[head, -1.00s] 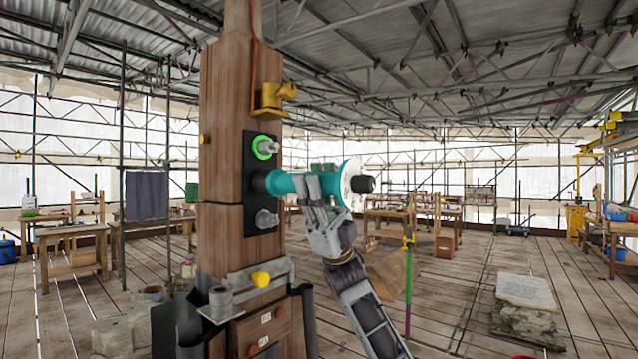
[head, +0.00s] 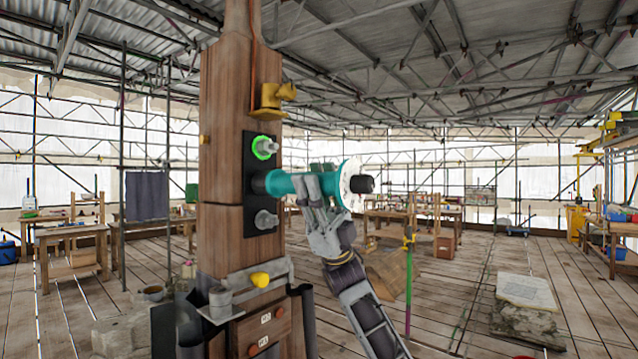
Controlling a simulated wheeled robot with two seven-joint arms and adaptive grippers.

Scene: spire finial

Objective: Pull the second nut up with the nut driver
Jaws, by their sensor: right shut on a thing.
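The nut driver (head: 281,184) has a teal body, a dark socket end and a white disc (head: 349,184) with a black knob at its right end. My right gripper (head: 315,182) is shut around the teal body. The driver lies level, its dark socket against the black plate (head: 249,207) on the wooden spire post (head: 222,180). The socket hides whatever nut is under it. Above it on the plate is a bolt with a bright green ring (head: 264,147). Below it is a grey bolt with a nut (head: 265,220). My left gripper is not in view.
A yellow bracket (head: 271,98) sits on the post above the plate. Workbenches (head: 72,240) and a stone block (head: 526,292) stand farther off. The space right of the driver is open.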

